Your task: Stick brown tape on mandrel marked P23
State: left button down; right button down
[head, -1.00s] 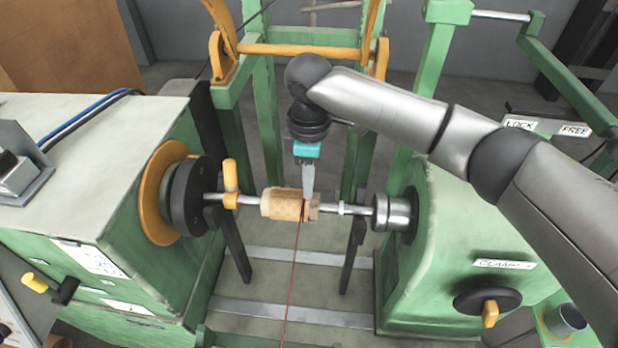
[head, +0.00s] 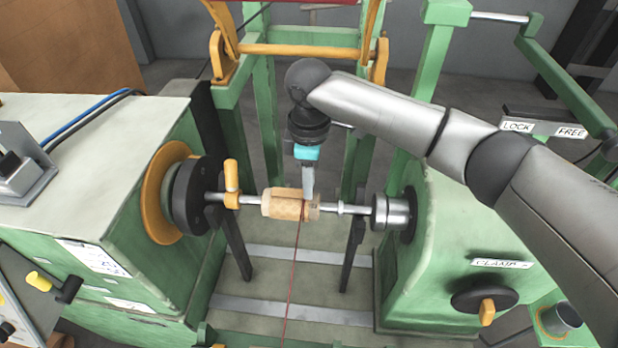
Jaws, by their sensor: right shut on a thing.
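The mandrel (head: 281,208) is a tan wooden cylinder on a metal shaft between the two green machine housings. No P23 mark can be read on it at this size. My right gripper (head: 308,196) points down at the right end of the mandrel, with its fingertips touching or very close to it. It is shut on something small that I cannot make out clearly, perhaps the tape. A thin red-brown strand (head: 292,275) runs from the mandrel down toward the front. My left gripper is not in view.
A yellow-orange handle (head: 231,177) stands up on the shaft left of the mandrel. A chuck (head: 392,211) holds the shaft's right end. A yellow bar (head: 298,50) crosses the frame behind. An orange flange (head: 160,205) is on the left housing.

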jog(key=shift+s+f, duration=0.1)
jog(key=shift+f, duration=0.05)
jog(key=c, duration=1.2)
grip_release()
jog(key=o, duration=0.5)
jog(key=shift+o, duration=0.5)
jog(key=o, duration=0.6)
jog(key=shift+c, duration=0.2)
jog(key=shift+r, duration=0.2)
